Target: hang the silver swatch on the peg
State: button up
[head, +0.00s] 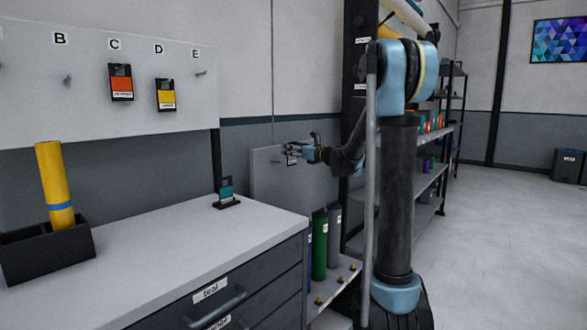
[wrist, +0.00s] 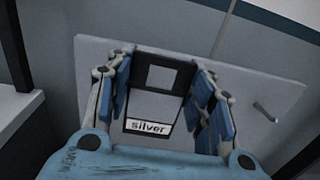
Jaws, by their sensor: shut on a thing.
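The silver swatch (wrist: 150,104) is a dark-edged card with a grey square near its top and a white label reading "silver". My gripper (wrist: 163,88) is shut on it, with fingers on its left and right sides. In the head view my gripper (head: 298,151) is in front of a low grey panel (head: 265,185), past the counter's far end; the swatch is small and mostly hidden there. In the wrist view a peg (wrist: 265,112) sticks out of the panel (wrist: 270,88), to the right of the swatch and apart from it.
A lettered board (head: 150,60) holds an orange swatch (head: 121,83) under C and a yellow one (head: 166,96) under D; the pegs at B and E are bare. A teal swatch (head: 226,188) stands on the counter (head: 180,240). Vinyl rolls (head: 320,245) stand below the panel.

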aim_at(290, 163)
jog(key=shift+n+g+y, duration=0.4)
jog(key=s+f, duration=0.1)
jog(key=f, duration=0.1)
jog(key=s+f, duration=0.1)
jog(key=f, duration=0.1)
jog(key=s+d+f, duration=0.1)
jog(key=f, duration=0.1)
jog(key=shift+f, duration=0.2)
jog(key=shift+f+x, duration=0.15)
jog(key=shift+x, duration=1.15)
jog(key=shift+f+x, duration=0.15)
jog(key=shift+x, duration=1.2)
jog(key=shift+f+x, duration=0.2)
jog(key=shift+x, duration=1.1)
jog(key=shift+w+a+f, duration=0.4)
jog(key=shift+w+a, duration=0.05)
jog(key=shift+a, duration=0.05)
jog(key=o, duration=1.1)
